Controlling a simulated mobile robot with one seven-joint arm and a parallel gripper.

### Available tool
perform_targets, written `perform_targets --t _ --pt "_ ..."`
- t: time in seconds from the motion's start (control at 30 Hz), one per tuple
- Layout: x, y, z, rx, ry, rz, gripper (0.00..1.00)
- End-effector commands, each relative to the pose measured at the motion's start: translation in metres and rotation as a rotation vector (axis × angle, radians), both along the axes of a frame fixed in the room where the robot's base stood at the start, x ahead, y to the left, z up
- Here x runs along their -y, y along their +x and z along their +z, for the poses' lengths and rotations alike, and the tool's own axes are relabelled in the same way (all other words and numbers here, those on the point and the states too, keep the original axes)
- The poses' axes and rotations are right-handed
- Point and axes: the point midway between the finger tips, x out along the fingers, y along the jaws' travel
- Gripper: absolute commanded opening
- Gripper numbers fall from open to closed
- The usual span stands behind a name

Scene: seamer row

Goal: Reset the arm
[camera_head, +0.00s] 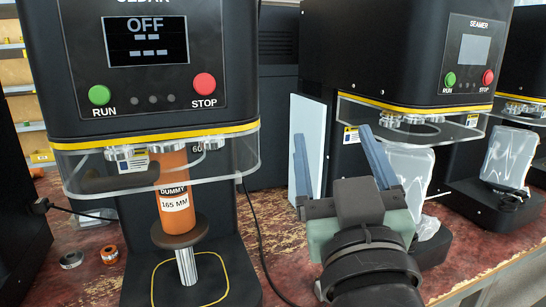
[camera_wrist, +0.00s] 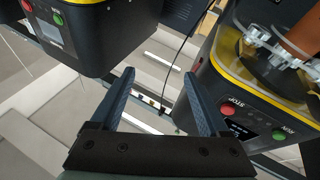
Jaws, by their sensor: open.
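My gripper (camera_head: 338,165) is raised in front of the gap between two black seamer machines in the head view. Its two long blue-grey fingers stand apart with nothing between them. In the wrist view my gripper (camera_wrist: 158,100) shows the same spread fingers, with only background between them. The rest of my arm runs down to the lower edge of the head view. It hides part of the bench and of the right seamer's base.
The left seamer (camera_head: 225,45) reads OFF and holds an orange cylinder (camera_head: 172,185) labelled DUMMY 165 MM on its lifter plate. The right seamer (camera_head: 400,40) stands behind my gripper. Metal rings (camera_head: 72,259) lie on the worn red bench (camera_head: 262,215). A black cable runs between the machines.

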Motion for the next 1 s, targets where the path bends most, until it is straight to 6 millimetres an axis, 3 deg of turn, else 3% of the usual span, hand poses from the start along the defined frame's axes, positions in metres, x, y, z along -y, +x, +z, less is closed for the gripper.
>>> perform_targets --t 0.03,0.1,0.27,0.3,1.0 --pt "-0.021 -0.015 0.033 0.099 0.017 0.017 0.79" --pt "-0.04 -0.039 0.07 0.223 0.055 0.038 0.79" --pt "-0.076 -0.11 0.141 0.504 0.15 0.108 0.79" --pt "-0.07 -0.102 0.163 0.478 0.145 0.094 0.79" --pt "-0.069 -0.098 0.367 0.464 0.14 0.091 0.79"
